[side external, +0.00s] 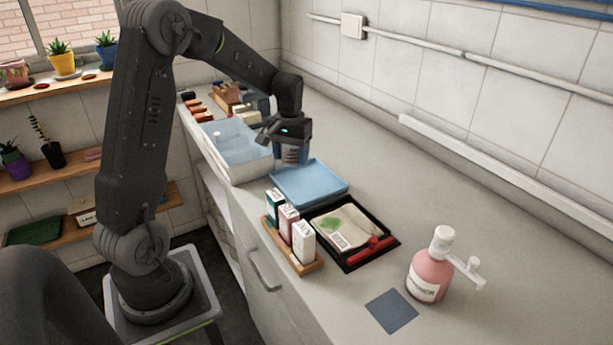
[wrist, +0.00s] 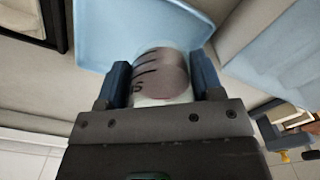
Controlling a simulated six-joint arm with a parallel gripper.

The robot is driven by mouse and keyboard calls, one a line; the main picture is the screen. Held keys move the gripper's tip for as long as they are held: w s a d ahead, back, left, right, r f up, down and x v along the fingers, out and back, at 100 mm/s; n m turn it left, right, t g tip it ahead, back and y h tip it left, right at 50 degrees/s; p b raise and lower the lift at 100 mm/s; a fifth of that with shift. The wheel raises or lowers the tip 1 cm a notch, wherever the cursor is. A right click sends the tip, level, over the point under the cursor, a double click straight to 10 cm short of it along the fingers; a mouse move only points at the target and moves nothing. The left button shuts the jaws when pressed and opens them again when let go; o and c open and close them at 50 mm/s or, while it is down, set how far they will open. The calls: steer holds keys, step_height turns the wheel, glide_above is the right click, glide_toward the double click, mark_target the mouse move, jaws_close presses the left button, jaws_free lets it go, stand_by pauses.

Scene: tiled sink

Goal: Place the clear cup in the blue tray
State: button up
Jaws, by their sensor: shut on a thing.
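The blue tray (side external: 310,184) lies on the counter near its front edge, and no object shows on its visible surface. My gripper (side external: 291,153) is at the tray's far left edge in the side view. In the wrist view my gripper (wrist: 163,85) is shut on the clear cup (wrist: 160,73), which has dark markings on its side. The cup sits between the two blue fingers, and part of the blue tray (wrist: 100,30) shows behind it. The side view hardly shows the cup, and I cannot tell whether it touches anything below.
A black tray (side external: 382,252) with a packet and a red item lies in front of the blue tray. A wooden holder (side external: 306,268) with small boxes stands beside it. A white box with a blue top (side external: 233,142) stands left. A pink pump bottle (side external: 430,275) stands right.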

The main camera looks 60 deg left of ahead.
mark_target(307, 185)
steer(key=w+d+f, duration=0.2)
steer(key=w, duration=0.1)
steer(key=shift+d+f, duration=0.25)
steer(key=shift+f, duration=1.9)
steer(key=shift+f, duration=0.1)
steer(key=o, duration=1)
